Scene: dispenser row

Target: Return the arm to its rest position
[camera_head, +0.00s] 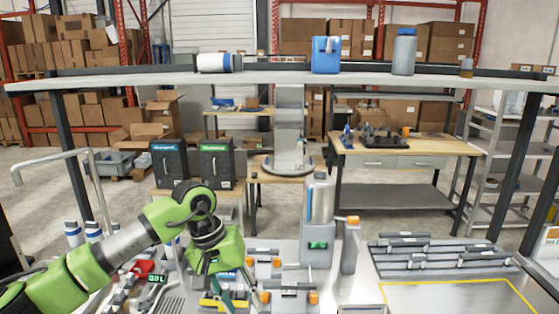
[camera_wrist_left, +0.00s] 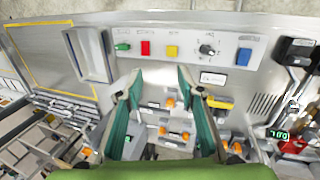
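My left arm, green and grey, comes in from the left in the head view and bends downward over the bench. My left gripper (camera_head: 236,292) hangs above the dispenser row and partly hides it. In the wrist view the left gripper (camera_wrist_left: 160,78) shows two teal fingers spread wide apart with nothing between them. Below them are small dispenser fixtures with orange knobs (camera_wrist_left: 168,103). My right gripper does not show in either view.
A silver cylinder dispenser (camera_head: 320,200) stands right of my gripper. A yellow-outlined tray area (camera_head: 450,297) lies further right, looking empty. A control panel (camera_wrist_left: 220,50) has coloured buttons. A high shelf (camera_head: 270,77) crosses the back with a blue jug (camera_head: 326,55) and bottles.

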